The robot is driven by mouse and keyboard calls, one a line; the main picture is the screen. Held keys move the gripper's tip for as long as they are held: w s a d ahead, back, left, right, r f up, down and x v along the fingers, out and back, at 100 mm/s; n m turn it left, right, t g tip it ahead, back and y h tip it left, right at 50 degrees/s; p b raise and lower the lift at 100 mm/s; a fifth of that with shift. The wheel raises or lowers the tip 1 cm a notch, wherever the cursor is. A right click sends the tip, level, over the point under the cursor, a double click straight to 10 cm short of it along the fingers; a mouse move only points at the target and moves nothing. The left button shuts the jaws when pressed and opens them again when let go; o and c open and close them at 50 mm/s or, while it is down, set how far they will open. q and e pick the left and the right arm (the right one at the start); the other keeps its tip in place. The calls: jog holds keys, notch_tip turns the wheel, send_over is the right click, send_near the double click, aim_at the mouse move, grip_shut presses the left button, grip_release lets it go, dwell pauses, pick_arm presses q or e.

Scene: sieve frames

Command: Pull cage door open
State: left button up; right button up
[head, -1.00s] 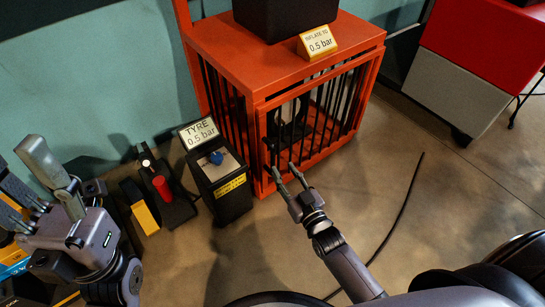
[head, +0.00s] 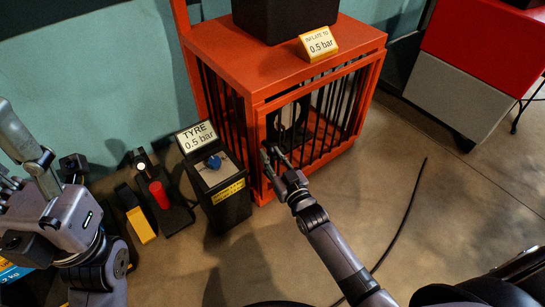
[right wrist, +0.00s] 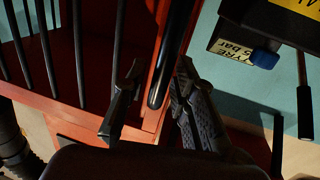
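The orange cage (head: 220,62) stands on the floor at the upper middle of the head view. Its barred door (head: 335,108) looks shut, with a dark round thing behind the bars. My right gripper (head: 271,153) is at the door frame's left upright. In the right wrist view, a black rounded bar (right wrist: 174,60), apparently the door handle, runs down between the open fingers (right wrist: 152,95). A gap shows between the bar and the left finger; contact with the right finger cannot be told. My left gripper (head: 22,160) is open and empty at the left, away from the cage.
A black box with a tyre gauge sign (head: 196,137) stands on the floor left of the cage. A red-handled device (head: 160,194) and a yellow block (head: 142,224) sit beside it. A dark cable (head: 403,215) lies on the otherwise clear floor to the right.

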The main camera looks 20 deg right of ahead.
grip_shut()
dwell(0.6)
